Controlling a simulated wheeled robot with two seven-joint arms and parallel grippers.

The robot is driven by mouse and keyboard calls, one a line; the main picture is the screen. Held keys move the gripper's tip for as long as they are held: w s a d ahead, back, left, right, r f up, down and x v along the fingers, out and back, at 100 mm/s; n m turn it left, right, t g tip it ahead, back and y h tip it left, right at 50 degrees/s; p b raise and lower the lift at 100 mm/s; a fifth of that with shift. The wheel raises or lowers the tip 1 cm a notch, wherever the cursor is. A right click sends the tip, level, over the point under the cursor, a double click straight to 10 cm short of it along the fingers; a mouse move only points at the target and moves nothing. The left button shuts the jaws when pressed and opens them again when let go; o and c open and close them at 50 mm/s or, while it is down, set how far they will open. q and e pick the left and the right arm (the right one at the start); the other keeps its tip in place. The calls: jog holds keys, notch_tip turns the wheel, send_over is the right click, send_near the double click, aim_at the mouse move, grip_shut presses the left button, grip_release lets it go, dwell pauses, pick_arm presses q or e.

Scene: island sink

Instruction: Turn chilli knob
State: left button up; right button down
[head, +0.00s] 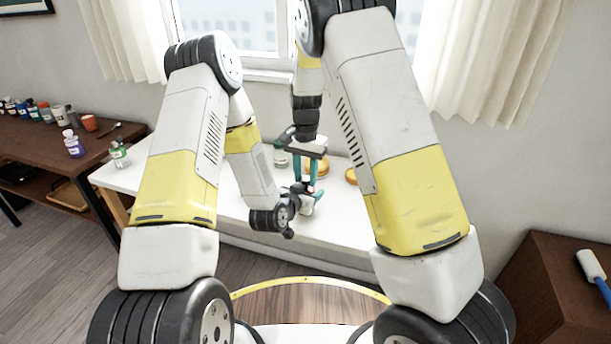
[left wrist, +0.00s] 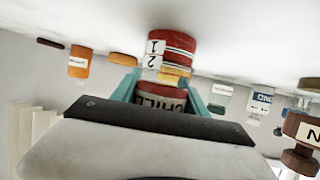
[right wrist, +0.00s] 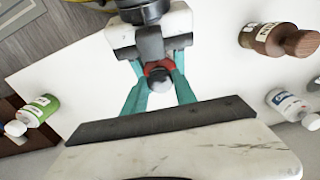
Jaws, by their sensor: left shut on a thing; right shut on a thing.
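The chilli container shows in the left wrist view as a red body with a CHILLI label (left wrist: 162,97) and a red and white ring numbered 1 and 2 (left wrist: 168,52). My left gripper (left wrist: 165,88), also in the head view (head: 304,197), is shut around the labelled body from the side. Red shows beside the knob. The fingers and left gripper hide much of the container.
A green-labelled bottle (right wrist: 43,106), a wooden grinder (right wrist: 270,38) and a white bottle (right wrist: 287,103) stand around. A brown shelf (head: 60,152) with several bottles is at left.

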aim_at(306, 178)
jog(key=c, duration=1)
grip_release()
jog(key=shift+o, duration=0.2)
notch_tip(306, 178, up, 12)
